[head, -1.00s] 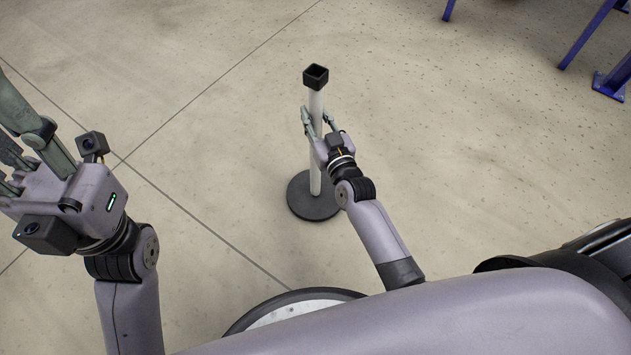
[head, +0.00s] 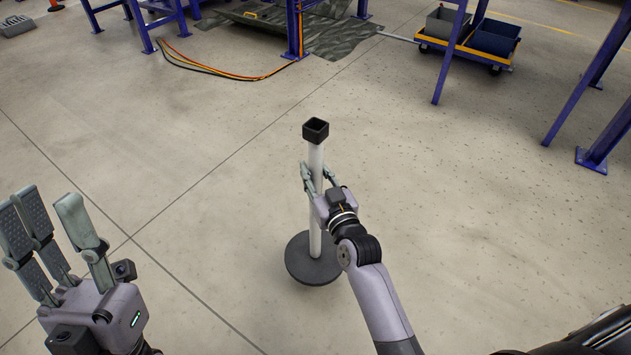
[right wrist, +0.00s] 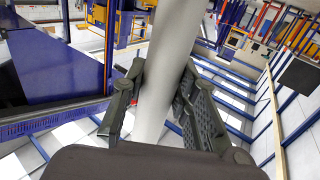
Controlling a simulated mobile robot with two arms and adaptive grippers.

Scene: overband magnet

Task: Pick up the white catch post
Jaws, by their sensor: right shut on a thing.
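The white catch post (head: 316,213) stands upright in the middle of the head view, with a black square cap (head: 315,130) on top and a round dark base (head: 314,259) at the floor. My right gripper (head: 316,183) is shut on the post's shaft, below the cap. In the right wrist view the white shaft (right wrist: 165,75) runs between the fingers of my right gripper (right wrist: 165,105). I cannot tell whether the base touches the floor. My left gripper (head: 55,225) is at the lower left, apart from the post, its fingers spread and empty.
Orange and black cables (head: 225,73) lie on the floor at the back. The concrete floor around the post is clear.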

